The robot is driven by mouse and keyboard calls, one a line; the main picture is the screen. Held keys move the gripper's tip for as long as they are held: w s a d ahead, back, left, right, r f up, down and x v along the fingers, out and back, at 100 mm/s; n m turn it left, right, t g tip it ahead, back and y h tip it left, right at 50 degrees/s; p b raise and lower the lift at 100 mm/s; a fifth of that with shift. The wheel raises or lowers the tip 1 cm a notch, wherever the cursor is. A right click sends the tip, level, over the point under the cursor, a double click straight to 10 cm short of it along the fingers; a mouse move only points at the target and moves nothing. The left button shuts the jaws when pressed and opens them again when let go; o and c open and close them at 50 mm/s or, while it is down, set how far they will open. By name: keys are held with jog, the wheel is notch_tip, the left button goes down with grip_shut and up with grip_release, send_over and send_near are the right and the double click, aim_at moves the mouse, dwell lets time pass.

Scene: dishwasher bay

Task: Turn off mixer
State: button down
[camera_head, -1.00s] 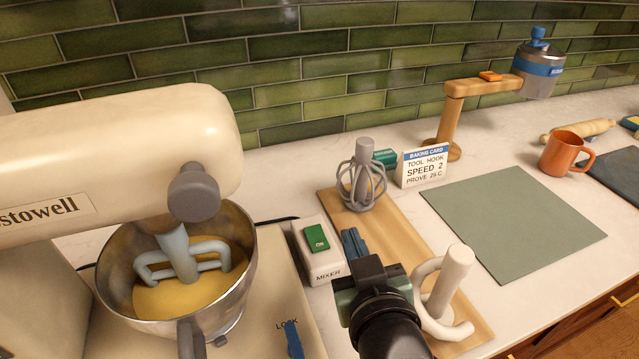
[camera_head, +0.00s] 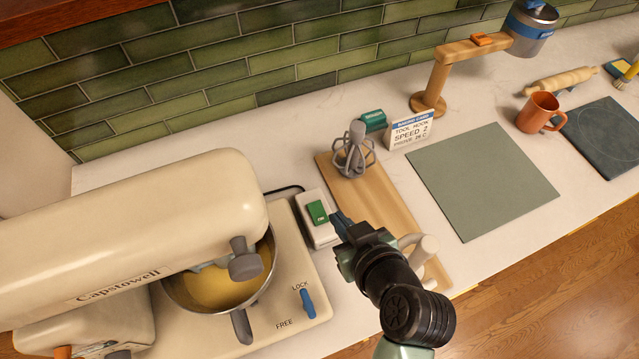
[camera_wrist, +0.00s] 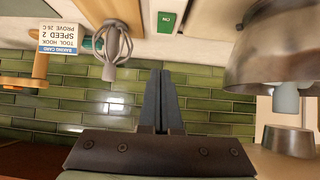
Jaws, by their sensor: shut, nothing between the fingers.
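The cream stand mixer (camera_head: 150,225) stands at the left with its head over a steel bowl (camera_head: 205,308) of yellow batter. Its white switch box (camera_head: 322,233), with a green rocker (camera_head: 318,212), sits on the counter to its right. The rocker also shows at the top of the wrist view (camera_wrist: 166,22); its small lettering looks like "ON". My gripper (camera_head: 340,219) is shut and empty, its blue-grey fingertips just right of the switch box in the head view. I cannot tell whether they touch it. In the wrist view the closed fingers (camera_wrist: 159,78) point toward the rocker.
A wooden board (camera_head: 385,205) with a grey whisk (camera_head: 353,155) and a pale dough hook (camera_head: 422,250) lies right of the switch. A baking card (camera_head: 410,131) stands behind it. A blue LOCK/FREE lever (camera_head: 308,303) is on the mixer base. A green mat (camera_head: 483,180) is clear.

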jog(key=shift+s+r, duration=0.15)
dwell(0.3)
jog(key=p, duration=0.3)
send_over(315, 202)
jog(key=s+d, duration=0.1)
jog(key=s, duration=0.2)
notch_tip(315, 202, down, 6)
jog(key=shift+s+d+f, duration=0.1)
jog(key=shift+f, duration=0.05)
notch_tip(315, 202, down, 2)
jog(key=shift+f, duration=0.9)
jog(key=shift+f, duration=0.1)
